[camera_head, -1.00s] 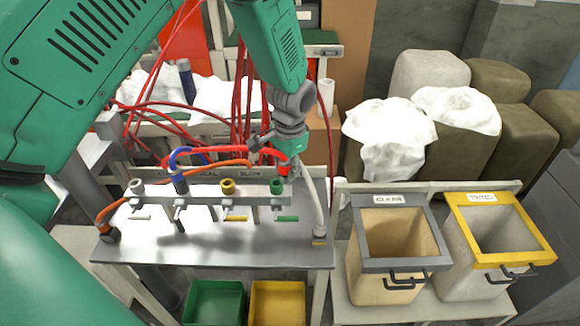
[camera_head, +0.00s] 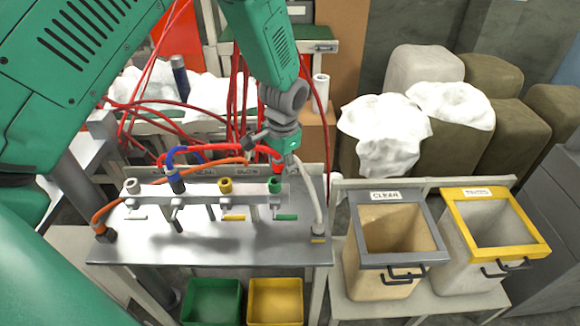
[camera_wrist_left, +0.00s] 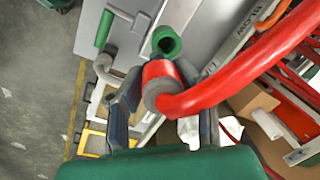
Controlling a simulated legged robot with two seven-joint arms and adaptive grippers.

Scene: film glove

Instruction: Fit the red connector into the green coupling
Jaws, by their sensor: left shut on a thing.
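My left gripper (camera_head: 281,157) comes down from above and is shut on the red connector (camera_wrist_left: 158,72) at the end of a thick red hose. In the head view the connector shows partly, just above the green coupling (camera_head: 275,185), which stands upright at the right end of the rail. In the left wrist view the coupling's open green mouth (camera_wrist_left: 167,42) shows just beyond the connector. The connector appears outside the mouth; the exact gap is hard to tell. My right gripper is not in view.
The rail also bears a yellow coupling (camera_head: 225,186), a white coupling (camera_head: 132,187) and a blue connector (camera_head: 176,181) with its hose. A grey hose (camera_head: 312,200) stands right of the green coupling. Two bins (camera_head: 385,263) (camera_head: 489,252) stand at the right. The front of the metal table (camera_head: 205,252) is clear.

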